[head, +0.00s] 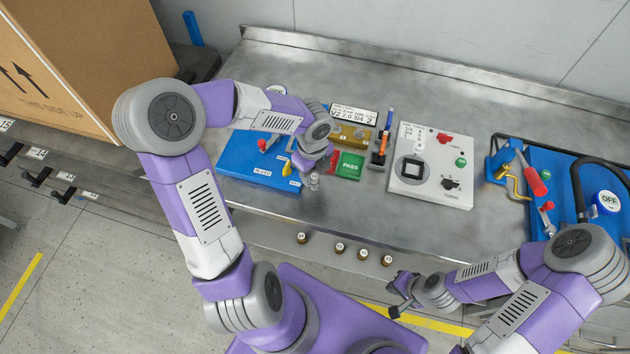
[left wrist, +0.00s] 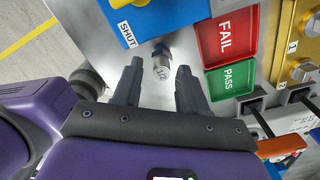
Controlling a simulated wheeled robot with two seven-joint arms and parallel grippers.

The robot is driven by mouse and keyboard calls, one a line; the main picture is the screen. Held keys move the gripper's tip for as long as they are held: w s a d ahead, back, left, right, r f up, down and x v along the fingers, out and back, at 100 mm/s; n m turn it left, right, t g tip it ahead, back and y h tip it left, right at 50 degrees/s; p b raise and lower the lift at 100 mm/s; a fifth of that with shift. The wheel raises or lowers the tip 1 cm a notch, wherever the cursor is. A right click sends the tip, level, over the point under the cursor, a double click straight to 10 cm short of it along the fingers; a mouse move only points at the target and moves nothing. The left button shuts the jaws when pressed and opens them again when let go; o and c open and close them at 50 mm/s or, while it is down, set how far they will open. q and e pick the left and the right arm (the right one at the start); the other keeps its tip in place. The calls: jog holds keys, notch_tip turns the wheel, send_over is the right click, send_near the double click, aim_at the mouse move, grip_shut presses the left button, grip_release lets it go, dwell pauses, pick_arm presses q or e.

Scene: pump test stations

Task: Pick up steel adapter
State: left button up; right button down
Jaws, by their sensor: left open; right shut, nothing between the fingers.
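The steel adapter (head: 315,183) is a small grey metal cylinder. It stands on the steel bench just right of the blue board with the yellow valve handle. In the left wrist view the adapter appears between the tips of the left gripper's (left wrist: 159,75) two fingers, with gaps on both sides. Whether it lies at fingertip depth I cannot tell. My right gripper (head: 397,299) is shut and empty in front of the bench's front edge.
The blue board (head: 236,160) is close left of the adapter. The red FAIL tray (left wrist: 229,37) and green PASS tray (head: 349,165) are close by. A white control box (head: 430,191) stands right. A blue station (head: 560,180) is farther right. Several brass fittings sit along the front edge.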

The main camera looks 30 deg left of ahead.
aim_at(314, 176)
pick_arm(q)
notch_tip(314, 176, down, 3)
jog(key=shift+w+f+b, duration=0.1)
jog(key=shift+b, duration=0.4)
jog(key=shift+f, duration=0.3)
grip_shut()
jog(key=shift+r, duration=0.1)
